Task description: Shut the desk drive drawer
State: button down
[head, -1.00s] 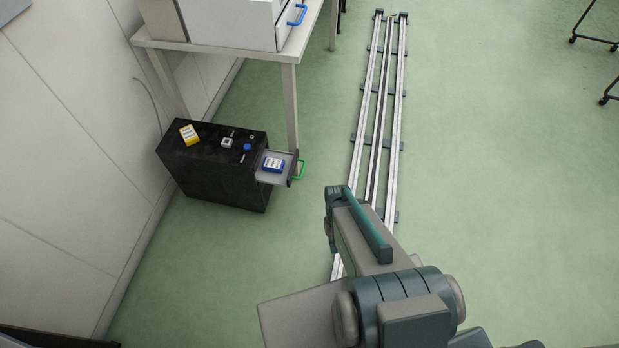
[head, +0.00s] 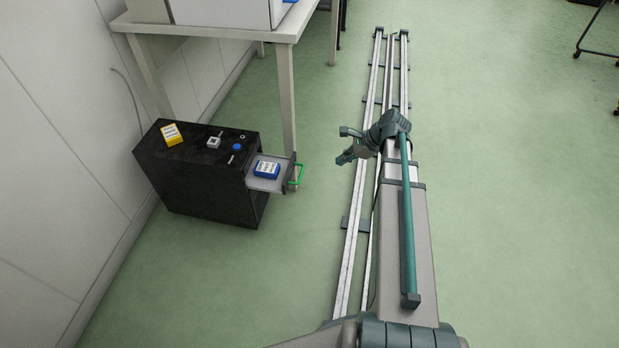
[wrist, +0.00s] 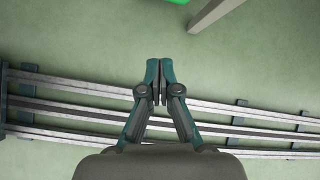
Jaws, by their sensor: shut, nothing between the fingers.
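The desk drive is a black cabinet (head: 205,180) on the floor by the wall. Its grey drawer (head: 266,183) stands open toward the right, with a green handle (head: 297,177) on its front. A blue labelled box (head: 267,169) lies in the drawer. My gripper (head: 343,145) is over the rail, to the right of the handle and apart from it. In the wrist view my gripper (wrist: 160,82) has its fingertips together with nothing between them. A sliver of green at the top edge of the wrist view looks like the handle (wrist: 178,1).
A yellow box (head: 171,134), a small white item (head: 214,142) and a blue round cap (head: 237,147) lie on the cabinet top. A white table (head: 285,32) stands behind, one leg close to the drawer. Green floor between the drawer and the rail (head: 352,225) is clear.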

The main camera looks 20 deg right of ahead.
jog(key=w+a+f+m+b, duration=0.3)
jog(key=a+f+b, duration=0.3)
jog(key=a+f, duration=0.2)
jog(key=shift+w+a+f+b, duration=0.15)
jog(key=shift+w+a+b, duration=0.2)
jog(key=shift+w+a, duration=0.55)
